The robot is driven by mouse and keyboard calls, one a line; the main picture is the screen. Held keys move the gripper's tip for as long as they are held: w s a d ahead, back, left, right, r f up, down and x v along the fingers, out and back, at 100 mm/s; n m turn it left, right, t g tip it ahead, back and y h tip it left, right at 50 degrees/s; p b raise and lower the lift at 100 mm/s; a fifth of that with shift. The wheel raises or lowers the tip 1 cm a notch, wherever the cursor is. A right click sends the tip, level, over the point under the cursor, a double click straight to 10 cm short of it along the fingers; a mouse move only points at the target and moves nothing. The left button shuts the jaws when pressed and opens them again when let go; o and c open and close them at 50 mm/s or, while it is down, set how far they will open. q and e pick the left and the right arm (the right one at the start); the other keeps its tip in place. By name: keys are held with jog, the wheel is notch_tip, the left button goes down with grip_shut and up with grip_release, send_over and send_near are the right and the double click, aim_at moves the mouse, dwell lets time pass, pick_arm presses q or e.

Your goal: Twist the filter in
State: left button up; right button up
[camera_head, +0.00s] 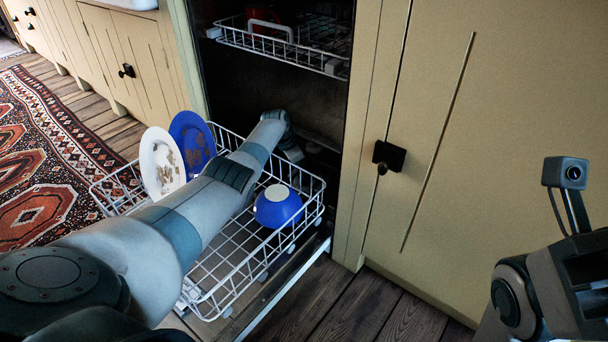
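The open dishwasher's dark tub is at the picture's centre. I cannot make out the filter; the tub floor is in shadow and partly hidden by my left arm and the lower rack (232,268). My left arm reaches over this white wire rack into the tub. My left gripper (292,152) is low inside the tub, pointing down and away. Its fingers are too dark and small to tell whether they are open or hold anything. Part of my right wrist shows at the lower right, away from the dishwasher; its fingertips are not visible.
The pulled-out lower rack holds a white patterned plate (160,165), a blue plate (190,135) and a blue bowl (279,207). The upper rack (285,50), with a red item, juts out above. A cream cabinet door (500,130) with a black knob stands right.

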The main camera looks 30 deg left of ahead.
pick_arm(q)
grip_shut()
dwell(0.3)
